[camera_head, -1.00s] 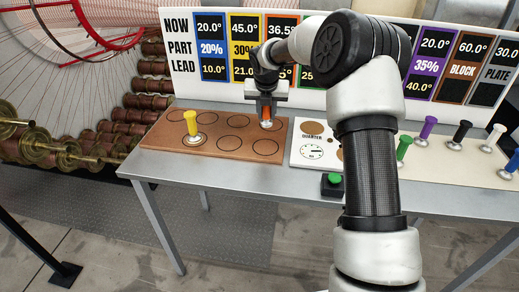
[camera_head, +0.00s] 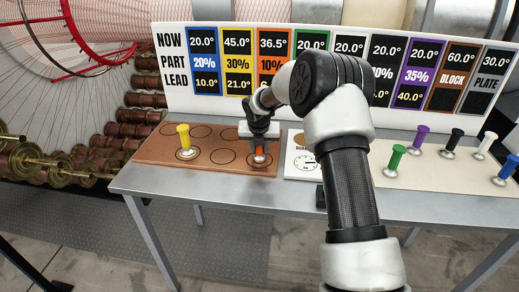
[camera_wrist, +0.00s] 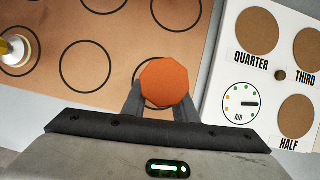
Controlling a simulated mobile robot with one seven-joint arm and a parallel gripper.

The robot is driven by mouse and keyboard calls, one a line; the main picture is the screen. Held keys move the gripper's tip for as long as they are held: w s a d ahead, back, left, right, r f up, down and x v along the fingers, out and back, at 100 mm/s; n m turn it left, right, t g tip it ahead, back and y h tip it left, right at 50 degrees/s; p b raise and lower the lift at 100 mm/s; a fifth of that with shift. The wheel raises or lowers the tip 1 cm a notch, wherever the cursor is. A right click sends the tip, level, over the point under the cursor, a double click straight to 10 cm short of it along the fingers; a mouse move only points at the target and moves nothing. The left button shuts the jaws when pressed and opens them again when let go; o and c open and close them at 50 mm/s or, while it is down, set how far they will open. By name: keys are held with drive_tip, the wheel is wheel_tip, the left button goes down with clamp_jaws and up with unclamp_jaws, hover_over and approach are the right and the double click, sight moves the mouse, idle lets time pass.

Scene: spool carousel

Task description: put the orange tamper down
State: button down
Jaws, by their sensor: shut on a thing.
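My gripper (camera_head: 260,143) is shut on the orange tamper (camera_head: 260,153) and holds it upright at the front right circle of the brown board (camera_head: 150,156). The tamper's pale base shows low over that circle; I cannot tell whether it touches the board. In the wrist view the tamper's orange top (camera_wrist: 165,82) sits between the two fingers and hides most of the circle beneath.
A yellow tamper (camera_head: 184,140) stands on the front left of the board. A white dial card (camera_head: 303,160) lies close on the right. Green (camera_head: 395,158), purple (camera_head: 420,136), black and white tampers stand on a pale board further right. A sign panel stands behind.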

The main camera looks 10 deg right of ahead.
drive_tip(key=shift+f, duration=0.15)
drive_tip(key=c, duration=1.4)
unclamp_jaws()
drive_tip(key=shift+c, duration=0.2)
